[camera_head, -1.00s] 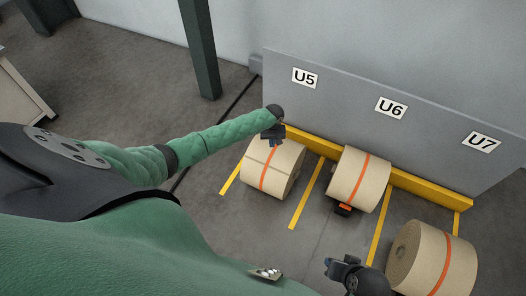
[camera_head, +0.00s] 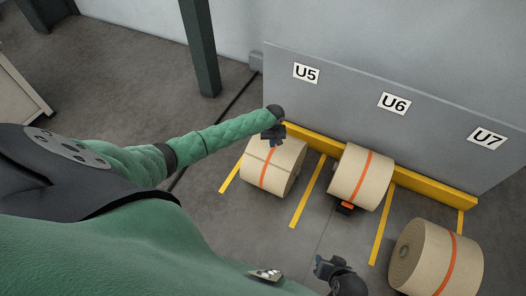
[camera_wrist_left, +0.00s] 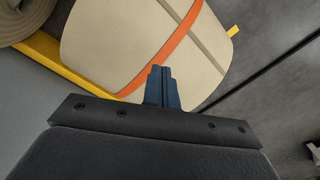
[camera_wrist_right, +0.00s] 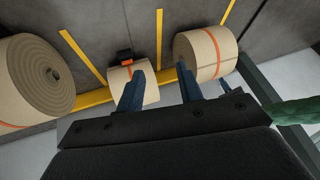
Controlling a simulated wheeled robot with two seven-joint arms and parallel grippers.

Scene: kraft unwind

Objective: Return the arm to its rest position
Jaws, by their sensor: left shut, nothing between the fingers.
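My left arm reaches out over the U5 bay. My right gripper (camera_head: 322,266) is low at the bottom of the head view, left of the right roll. In the right wrist view its two blue fingers (camera_wrist_right: 160,92) are wide apart with nothing between them.
A middle roll (camera_head: 362,180) with an orange band stands below the U6 sign, with a small black and orange object (camera_head: 345,208) at its foot. The right roll (camera_head: 425,260) lies nearer. A yellow rail (camera_head: 430,187) and grey panel (camera_head: 350,90) stand behind. Floor between is clear.

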